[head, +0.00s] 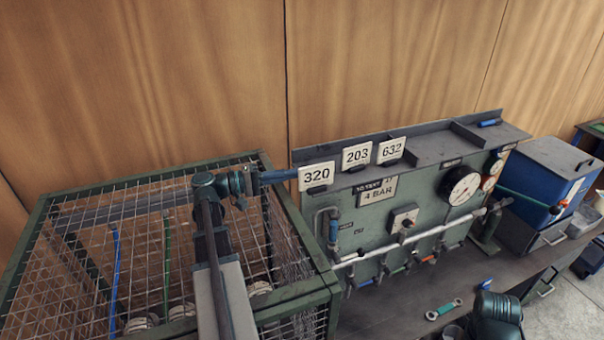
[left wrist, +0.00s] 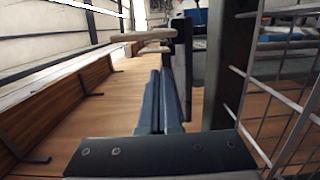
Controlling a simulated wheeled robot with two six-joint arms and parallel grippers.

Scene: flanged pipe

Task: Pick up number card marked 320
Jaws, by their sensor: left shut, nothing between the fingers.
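The white card marked 320 (head: 317,174) stands upright in a dark clip at the left end of the panel's top shelf. My left gripper (head: 291,175) points right, with its blue fingers shut and empty, and its tips are at the card's left edge. I cannot tell whether they touch it. The left wrist view shows the two fingers (left wrist: 165,100) closed together, with a dark upright part beyond them that I cannot identify for sure. My right gripper is not in view.
Cards 203 (head: 356,155) and 632 (head: 391,150) stand to the right on the same shelf. A green-framed wire cage (head: 90,205) lies below my left arm. The panel (head: 345,215) carries gauges and pipes.

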